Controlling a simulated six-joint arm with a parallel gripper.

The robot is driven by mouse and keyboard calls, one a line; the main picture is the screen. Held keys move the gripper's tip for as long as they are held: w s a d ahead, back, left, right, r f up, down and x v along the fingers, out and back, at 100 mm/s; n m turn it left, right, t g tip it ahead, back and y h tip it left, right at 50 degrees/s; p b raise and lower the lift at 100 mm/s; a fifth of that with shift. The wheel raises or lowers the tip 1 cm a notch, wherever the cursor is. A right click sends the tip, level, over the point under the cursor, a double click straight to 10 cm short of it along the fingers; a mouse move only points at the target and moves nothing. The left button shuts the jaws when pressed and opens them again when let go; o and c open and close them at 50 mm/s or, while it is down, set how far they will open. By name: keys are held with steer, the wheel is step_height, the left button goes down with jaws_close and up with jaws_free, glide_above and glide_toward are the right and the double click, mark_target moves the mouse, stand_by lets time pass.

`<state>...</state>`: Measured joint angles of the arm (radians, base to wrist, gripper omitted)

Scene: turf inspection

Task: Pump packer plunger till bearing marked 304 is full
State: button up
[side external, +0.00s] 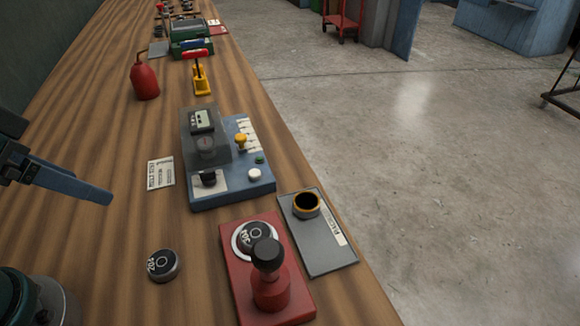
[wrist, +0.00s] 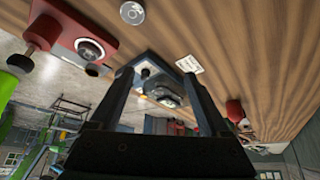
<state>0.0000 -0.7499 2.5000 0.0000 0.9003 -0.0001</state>
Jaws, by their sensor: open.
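The red packer (side external: 240,300) stands at the front of the bench, with a bearing (side external: 255,238) seated on its round plate; its number is hard to read. The plunger (side external: 270,290) stands upright in front of it with a black knob (side external: 267,252) on top, partly covering the bearing. A loose bearing (side external: 163,265), its number tilted and unclear, lies flat left of the packer. My gripper (side external: 105,197) is above the bench at the left, apart from everything. In the wrist view my gripper (wrist: 158,78) is open and empty; the packer (wrist: 75,22) is at upper left.
A blue-grey instrument (side external: 230,192) with a clear cover stands behind the packer, a white card (side external: 161,173) to its left. A grey plate (side external: 325,258) with a dark-bored, yellow-rimmed cup (side external: 306,204) lies right of the packer. A red can (side external: 145,80) stands farther back. Bare wood lies at left.

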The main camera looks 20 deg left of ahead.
steer(key=shift+s+f, duration=0.1)
steer(key=shift+s, duration=0.1)
steer(key=c, duration=0.5)
steer(key=shift+r, duration=0.35)
steer(key=c, duration=0.5)
steer(key=shift+m+g+h, duration=0.3)
steer(key=shift+m, duration=0.2)
steer(key=r, duration=0.2)
steer(key=w+d+r, duration=0.1)
steer(key=r, duration=0.1)
steer(key=w+d+r, duration=0.1)
steer(key=r, duration=0.1)
steer(key=shift+r, duration=0.35)
jaws_close()
steer(key=w+d+r+m+h, duration=0.1)
steer(key=w+d+r+m, duration=0.15)
steer(key=d+r, duration=0.35)
steer(key=s+d+m+g, duration=0.2)
steer(key=d+m, duration=0.3)
steer(key=d, duration=0.8)
steer(key=shift+g+h, duration=0.3)
steer(key=shift+g, duration=0.1)
steer(key=shift+m, duration=0.25)
